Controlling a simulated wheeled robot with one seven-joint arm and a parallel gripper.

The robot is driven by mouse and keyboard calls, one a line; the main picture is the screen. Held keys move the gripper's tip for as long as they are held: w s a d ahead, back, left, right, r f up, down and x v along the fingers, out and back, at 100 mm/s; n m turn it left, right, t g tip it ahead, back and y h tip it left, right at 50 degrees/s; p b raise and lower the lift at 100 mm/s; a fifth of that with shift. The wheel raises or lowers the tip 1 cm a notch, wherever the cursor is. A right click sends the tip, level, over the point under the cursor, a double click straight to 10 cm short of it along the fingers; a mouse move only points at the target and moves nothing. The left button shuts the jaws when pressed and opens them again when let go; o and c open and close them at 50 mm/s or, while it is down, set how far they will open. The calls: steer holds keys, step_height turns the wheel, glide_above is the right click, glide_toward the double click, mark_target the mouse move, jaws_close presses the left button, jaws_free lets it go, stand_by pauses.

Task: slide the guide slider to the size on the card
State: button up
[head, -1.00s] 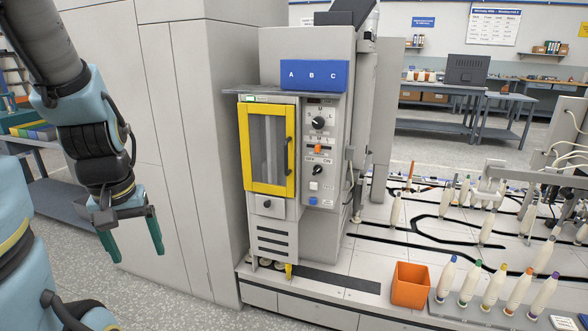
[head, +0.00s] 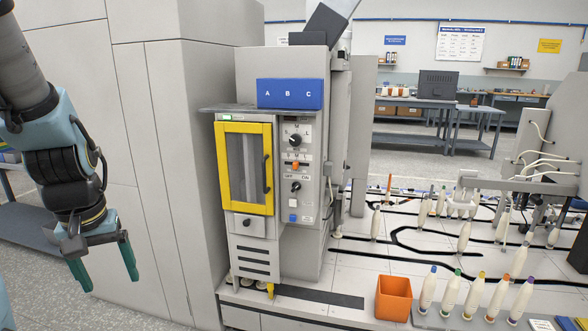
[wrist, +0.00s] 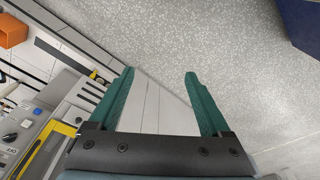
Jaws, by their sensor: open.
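The machine's control panel (head: 299,172) faces me right of the yellow-framed door (head: 245,168). An orange slider knob (head: 296,166) sits on it between two black dials, near the middle of its short horizontal slot; its scale marks are too small to read. A white card (head: 541,325) is partly visible at the bottom right edge; its print cannot be read. My gripper (head: 108,276) hangs at the left, well apart from the machine, fingers pointing down. In the wrist view my gripper (wrist: 160,76) is open and empty, above the floor.
A blue A B C box (head: 290,94) sits on top of the machine. An orange bin (head: 393,299) and several bobbins with coloured tips stand on the bench at the right. A tall grey cabinet (head: 140,120) is behind my gripper.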

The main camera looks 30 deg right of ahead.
steer(key=shift+w+d, duration=0.1)
steer(key=shift+w, duration=0.05)
steer(key=shift+c, duration=0.8)
steer(key=w+d+t, duration=0.1)
steer(key=w+d, duration=0.1)
steer(key=w, duration=0.1)
steer(key=w+d+m+t, duration=0.1)
steer(key=w+d, duration=0.1)
steer(key=w, duration=0.1)
steer(key=w+d+f+t+h, duration=0.1)
steer(key=w+d, duration=0.2)
steer(key=w, duration=0.1)
steer(key=shift+d+f+m, duration=0.1)
steer(key=shift+m, duration=0.3)
steer(key=c, duration=0.3)
steer(key=m+t+h+b, duration=0.2)
steer(key=m+t+h, duration=0.4)
steer(key=t+h, duration=0.4)
glide_toward(295, 165)
steer(key=shift+g+h, duration=0.5)
steer(key=shift+g, duration=0.2)
steer(key=p+x, duration=0.1)
steer(key=x, duration=0.2)
steer(key=p+x, duration=0.1)
steer(key=x, duration=0.2)
steer(key=p+x, duration=0.1)
steer(key=x, duration=0.2)
steer(key=shift+w+a, duration=0.2)
steer(key=shift+w, duration=0.25)
steer(key=shift+c, duration=0.2)
